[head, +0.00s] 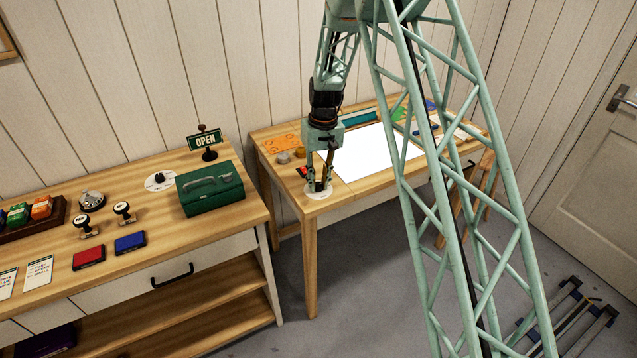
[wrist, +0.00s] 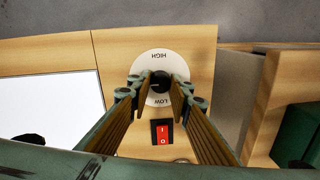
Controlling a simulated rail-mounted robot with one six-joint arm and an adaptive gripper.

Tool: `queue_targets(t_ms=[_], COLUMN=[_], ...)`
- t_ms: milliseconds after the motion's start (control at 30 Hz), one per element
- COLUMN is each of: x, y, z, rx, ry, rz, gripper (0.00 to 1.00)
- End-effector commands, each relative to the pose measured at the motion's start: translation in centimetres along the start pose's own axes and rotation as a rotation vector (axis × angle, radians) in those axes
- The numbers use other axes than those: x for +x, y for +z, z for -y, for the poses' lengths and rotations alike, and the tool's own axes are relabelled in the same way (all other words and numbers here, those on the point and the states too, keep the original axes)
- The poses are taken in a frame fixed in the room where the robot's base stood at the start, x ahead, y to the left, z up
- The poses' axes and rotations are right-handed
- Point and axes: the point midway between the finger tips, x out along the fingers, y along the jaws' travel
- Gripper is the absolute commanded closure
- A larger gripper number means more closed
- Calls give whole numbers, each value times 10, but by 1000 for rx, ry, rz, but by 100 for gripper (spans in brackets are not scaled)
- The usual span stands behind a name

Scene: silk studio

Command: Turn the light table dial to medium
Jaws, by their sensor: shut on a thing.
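The light table dial has a black knob (wrist: 160,81) at the centre of a round white plate (wrist: 150,64). The plate reads HIGH and LOW, upside down in the wrist view. My gripper (wrist: 160,88) is shut on the knob, one finger on each side. The fingers cover parts of the plate's sides, and I cannot clearly tell where the knob points. In the head view my gripper (head: 319,186) reaches down to the dial plate (head: 315,194) at the table's front left corner. The bright light panel (head: 365,151) lies to the right of it.
A red rocker switch (wrist: 162,132) sits close to the dial, between my fingers in the wrist view. A bench (head: 150,213) stands to the left, across a gap, with a green metal box (head: 209,190) and an OPEN sign (head: 204,139) near its right end.

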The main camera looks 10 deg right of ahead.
Motion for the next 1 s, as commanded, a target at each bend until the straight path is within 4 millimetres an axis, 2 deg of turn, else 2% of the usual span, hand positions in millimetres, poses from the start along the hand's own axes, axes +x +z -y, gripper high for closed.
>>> queue_targets(t_ms=[133,167,300,733,1000], x=[-1,-1,0,-3,-21], y=[-1,-1,0,0,-1], z=[0,0,0,0,0], rx=[-1,-1,-1,-2,-2], ry=[0,0,0,0,1], rz=[-2,-2,-1,0,-3], gripper=[92,79,68,68,68])
